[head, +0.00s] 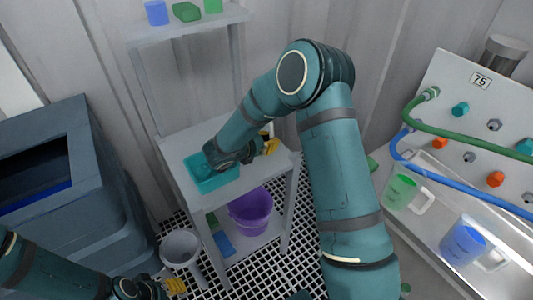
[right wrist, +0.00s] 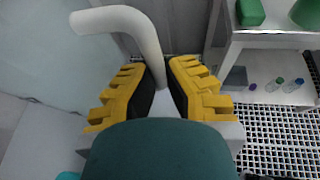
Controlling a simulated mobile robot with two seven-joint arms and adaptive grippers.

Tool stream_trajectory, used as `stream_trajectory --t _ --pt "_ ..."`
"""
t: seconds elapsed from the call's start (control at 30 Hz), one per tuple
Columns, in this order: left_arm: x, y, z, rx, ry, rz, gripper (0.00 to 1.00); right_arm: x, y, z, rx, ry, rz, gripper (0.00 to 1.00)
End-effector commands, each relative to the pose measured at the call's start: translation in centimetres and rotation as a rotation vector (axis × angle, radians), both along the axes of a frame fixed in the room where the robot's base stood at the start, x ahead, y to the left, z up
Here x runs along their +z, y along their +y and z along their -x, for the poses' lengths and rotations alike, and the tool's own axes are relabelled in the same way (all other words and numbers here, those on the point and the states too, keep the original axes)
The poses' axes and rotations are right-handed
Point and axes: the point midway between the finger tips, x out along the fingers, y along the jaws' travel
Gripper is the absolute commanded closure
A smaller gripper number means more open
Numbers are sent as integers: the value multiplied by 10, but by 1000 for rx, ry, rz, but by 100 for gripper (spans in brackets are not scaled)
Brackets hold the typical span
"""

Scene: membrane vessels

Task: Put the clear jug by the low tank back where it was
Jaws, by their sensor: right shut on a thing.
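My right gripper (head: 267,143) is over the grey shelf unit, beside a teal tub (head: 203,182). In the right wrist view its yellow fingers (right wrist: 163,75) are shut on a pale bent handle (right wrist: 122,18), which looks like a jug's handle. A pale, see-through-looking surface (right wrist: 50,60) fills the left of that view. It may be the clear jug's side, but I cannot tell for sure. In the head view my arm hides most of what the gripper holds. My left gripper (head: 170,287) is low at the bottom left. Its finger opening is unclear.
A green jug (head: 401,190) and a blue jug (head: 462,243) stand in the steel trough at right, under hoses. A dark blue-grey tank (head: 45,165) stands at left. A purple bucket (head: 251,213) is on the lower shelf. A grey funnel-like vessel (head: 181,248) stands near my left gripper.

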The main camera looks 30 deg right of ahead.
Motion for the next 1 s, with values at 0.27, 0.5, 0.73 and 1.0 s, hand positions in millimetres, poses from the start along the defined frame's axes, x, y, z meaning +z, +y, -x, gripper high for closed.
stream_trajectory --t 0.27,0.5,0.73,1.0 --pt "-6 0 -1 1 -3 0 53 -24 0 0 1 -1 1 100" --pt "-13 1 -3 2 -7 -2 53 -53 0 0 2 -1 0 100" --pt "-13 0 -3 2 -7 -1 53 -51 0 0 3 -3 0 100" --pt "-13 0 -3 2 -7 -2 53 -52 0 0 3 -3 0 66"
